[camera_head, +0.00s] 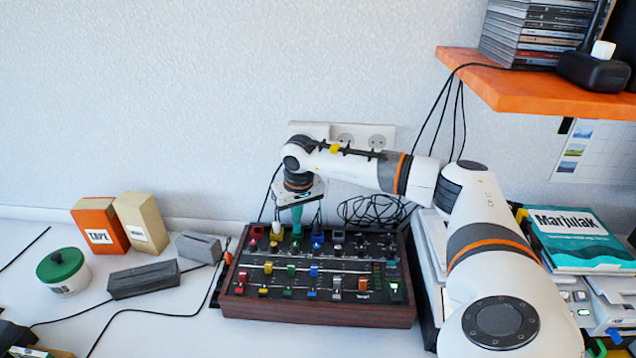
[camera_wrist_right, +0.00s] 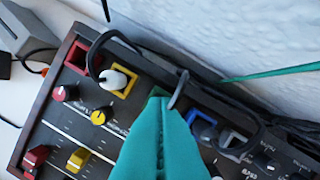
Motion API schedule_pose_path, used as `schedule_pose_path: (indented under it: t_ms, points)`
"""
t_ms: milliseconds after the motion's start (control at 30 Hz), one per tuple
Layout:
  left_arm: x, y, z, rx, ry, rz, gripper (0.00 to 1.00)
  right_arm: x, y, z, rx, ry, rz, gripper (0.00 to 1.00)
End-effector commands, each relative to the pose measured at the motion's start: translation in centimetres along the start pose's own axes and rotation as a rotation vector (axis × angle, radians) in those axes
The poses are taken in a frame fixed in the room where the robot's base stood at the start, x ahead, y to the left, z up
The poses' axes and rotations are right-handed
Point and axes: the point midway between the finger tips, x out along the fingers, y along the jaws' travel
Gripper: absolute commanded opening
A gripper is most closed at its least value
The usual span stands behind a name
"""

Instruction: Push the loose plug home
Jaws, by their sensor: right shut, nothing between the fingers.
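The dark mixer panel (camera_head: 318,312) in a wooden frame lies on the desk. It has a row of coloured square sockets at its back edge. A white plug (camera_head: 277,229) with a black cable stands at the yellow-framed socket (camera_wrist_right: 124,80); the white plug also shows in the wrist view (camera_wrist_right: 112,80). I cannot tell how deep it sits. My right gripper (camera_head: 297,226) points down over the back row, right of the white plug, its teal fingers shut and empty. The fingers (camera_wrist_right: 160,108) hide the green socket area. A blue-framed socket (camera_wrist_right: 201,122) shows right of them.
A wall outlet strip (camera_head: 362,134) and looped black cables (camera_head: 372,210) are behind the mixer. Boxes (camera_head: 100,226) and a green-lidded jar (camera_head: 63,270) stand left. An orange shelf (camera_head: 540,88) hangs upper right.

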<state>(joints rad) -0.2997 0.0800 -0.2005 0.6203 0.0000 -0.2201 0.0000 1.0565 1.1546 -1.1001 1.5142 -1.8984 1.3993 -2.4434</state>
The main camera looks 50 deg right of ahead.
Motion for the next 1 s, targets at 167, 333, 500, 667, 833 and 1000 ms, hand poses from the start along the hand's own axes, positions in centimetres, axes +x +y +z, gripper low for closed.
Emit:
schedule_pose_path:
  t_ms: [167, 333, 500, 667, 833, 1000]
  points:
    - [0.2, 0.0, 0.0, 0.000, 0.000, 0.000, 0.00, 0.3, 0.0, -0.1, 0.000, 0.001, -0.001, 0.00]
    - [0.3, 0.0, 0.0, 0.000, 0.000, 0.000, 0.00, 0.5, 0.0, -0.1, 0.000, 0.001, -0.001, 0.00]
    - [0.2, 0.0, 0.0, 0.000, 0.000, 0.000, 0.00, 0.5, 0.0, -0.1, 0.000, 0.002, -0.001, 0.00]
    - [-0.5, 0.0, 0.0, 0.000, 0.000, 0.000, 0.00, -0.4, 0.0, 0.1, 0.000, 0.001, 0.000, 0.00]
    - [-1.6, 0.0, 0.1, -0.001, 0.000, 0.000, 0.00, -1.9, 0.0, 0.4, 0.000, 0.000, 0.000, 0.00]
    - [-2.6, 0.0, 0.2, -0.001, 0.000, 0.000, 0.00, -3.2, 0.0, 0.6, 0.000, 0.000, 0.000, 0.00]
